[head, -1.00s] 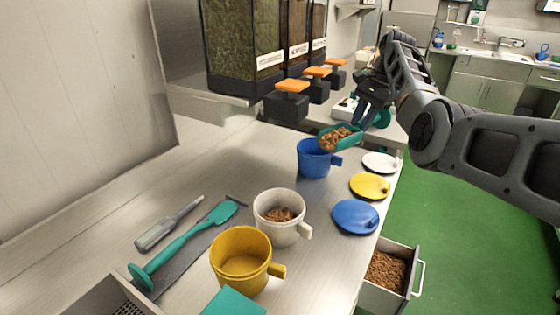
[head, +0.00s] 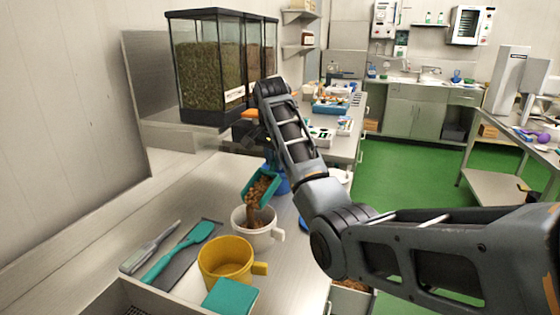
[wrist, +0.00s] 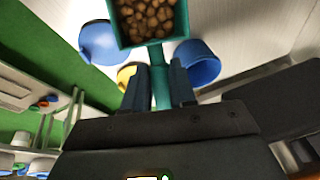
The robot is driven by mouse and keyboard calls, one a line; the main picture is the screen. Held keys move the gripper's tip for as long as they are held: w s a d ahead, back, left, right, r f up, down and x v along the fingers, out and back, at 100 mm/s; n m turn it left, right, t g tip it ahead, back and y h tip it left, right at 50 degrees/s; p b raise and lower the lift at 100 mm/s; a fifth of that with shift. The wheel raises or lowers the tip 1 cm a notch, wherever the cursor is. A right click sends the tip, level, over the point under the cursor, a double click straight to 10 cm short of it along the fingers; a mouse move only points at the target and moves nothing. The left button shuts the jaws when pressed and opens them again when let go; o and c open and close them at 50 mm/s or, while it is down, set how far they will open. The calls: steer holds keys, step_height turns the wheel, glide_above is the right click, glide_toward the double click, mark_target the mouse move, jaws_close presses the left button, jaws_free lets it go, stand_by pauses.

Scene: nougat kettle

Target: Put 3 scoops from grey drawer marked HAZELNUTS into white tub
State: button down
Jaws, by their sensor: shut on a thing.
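My gripper (wrist: 159,88) is shut on the handle of a teal scoop (wrist: 159,54). In the head view the scoop (head: 262,186) is tipped over the white tub (head: 266,238), and brown nuts run from its lip down into the tub. The wrist view shows many nuts (wrist: 148,18) still in the scoop. In the head view my arm covers most of the gripper. The grey drawer (head: 342,304) stands open at the bottom with brown nuts in it, mostly hidden behind my arm. Its marking cannot be read.
A yellow tub (head: 226,262) stands just in front of the white one. A blue tub (head: 283,184) is behind it, partly hidden. A teal spatula (head: 180,248) and a grey-handled tool (head: 150,247) lie left. Bulk dispensers (head: 208,70) stand behind.

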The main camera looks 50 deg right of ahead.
steer(key=a+r+h, duration=0.4)
steer(key=a+h, duration=0.3)
steer(key=shift+s+a+r+n+t+b, duration=0.2)
steer(key=shift+r+n+t+b, duration=0.1)
steer(key=shift+t, duration=0.1)
stand_by(0.3)
steer(key=shift+r+m+g+y+p, duration=0.15)
steer(key=shift+r+y, duration=0.7)
steer(key=shift+y, duration=1.3)
steer(key=shift+r+m+g+y+p, duration=0.15)
steer(key=shift+r+y, duration=0.65)
steer(key=shift+y, duration=1.3)
steer(key=shift+r+m+g+y, duration=0.2)
steer(key=shift+r+y, duration=0.65)
steer(key=shift+y, duration=1.3)
